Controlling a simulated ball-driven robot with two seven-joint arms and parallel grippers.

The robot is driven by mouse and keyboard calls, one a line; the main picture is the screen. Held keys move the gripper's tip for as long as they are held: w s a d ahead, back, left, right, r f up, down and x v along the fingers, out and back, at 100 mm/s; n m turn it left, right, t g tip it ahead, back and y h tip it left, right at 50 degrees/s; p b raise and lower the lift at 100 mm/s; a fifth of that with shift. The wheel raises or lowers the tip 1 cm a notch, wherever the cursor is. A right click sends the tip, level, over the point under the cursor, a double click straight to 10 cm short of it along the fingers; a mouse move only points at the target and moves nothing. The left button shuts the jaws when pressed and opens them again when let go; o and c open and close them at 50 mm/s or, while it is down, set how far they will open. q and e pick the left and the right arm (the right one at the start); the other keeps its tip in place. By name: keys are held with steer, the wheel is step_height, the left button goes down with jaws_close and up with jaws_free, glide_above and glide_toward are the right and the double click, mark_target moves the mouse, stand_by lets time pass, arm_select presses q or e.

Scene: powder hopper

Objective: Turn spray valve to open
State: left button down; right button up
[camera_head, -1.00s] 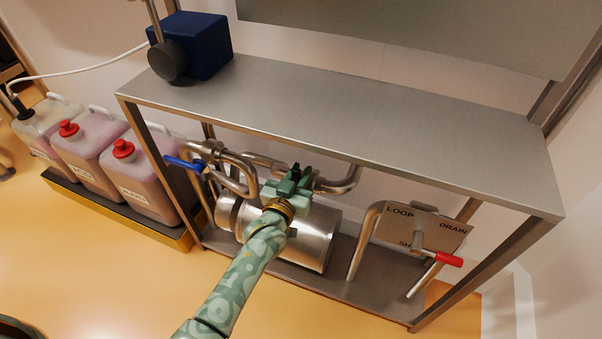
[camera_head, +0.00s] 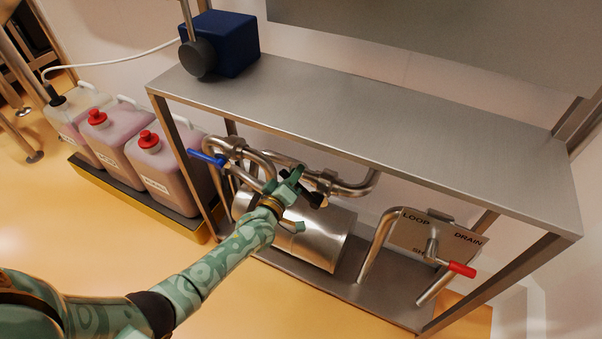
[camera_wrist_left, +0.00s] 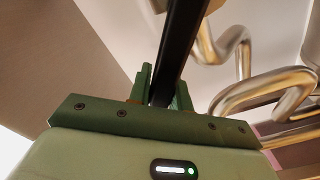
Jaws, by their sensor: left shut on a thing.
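My left gripper (camera_head: 292,182) is at the pipework under the steel table. It is shut on a black valve handle (camera_head: 316,200), which sticks out on the right side of the fingers. In the left wrist view the black handle (camera_wrist_left: 183,45) runs up between the two green fingers (camera_wrist_left: 162,92). The gripper hides part of the valve body behind it. No label shows on this valve, so I cannot read its position from a mark. My right gripper is not in view.
A blue-handled valve (camera_head: 208,158) is left of my gripper. A red-handled valve (camera_head: 460,269) is at right by a LOOP/DRAIN plate (camera_head: 425,238). A steel cylinder (camera_head: 325,240) lies below. Jugs (camera_head: 165,180) stand at left. The table top (camera_head: 380,120) overhangs the pipes.

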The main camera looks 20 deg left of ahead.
arm_select(q)
step_height(320, 180, down, 8)
steer(key=a+n+b, duration=0.1)
steer(key=n+b, duration=0.4)
steer(key=n, duration=0.4)
steer(key=shift+s+a+r, duration=0.25)
steer(key=shift+s+a, duration=0.05)
steer(key=shift+a, duration=0.05)
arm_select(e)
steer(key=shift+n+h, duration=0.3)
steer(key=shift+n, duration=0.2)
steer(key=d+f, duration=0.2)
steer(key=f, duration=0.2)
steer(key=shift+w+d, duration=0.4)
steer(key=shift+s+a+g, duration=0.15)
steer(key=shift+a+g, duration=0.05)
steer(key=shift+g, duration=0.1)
arm_select(q)
steer(key=c, duration=1.3)
jaws_free()
steer(key=shift+w+f, duration=0.1)
steer(key=shift+f, duration=0.05)
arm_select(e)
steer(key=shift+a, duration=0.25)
arm_select(q)
steer(key=shift+w, duration=0.1)
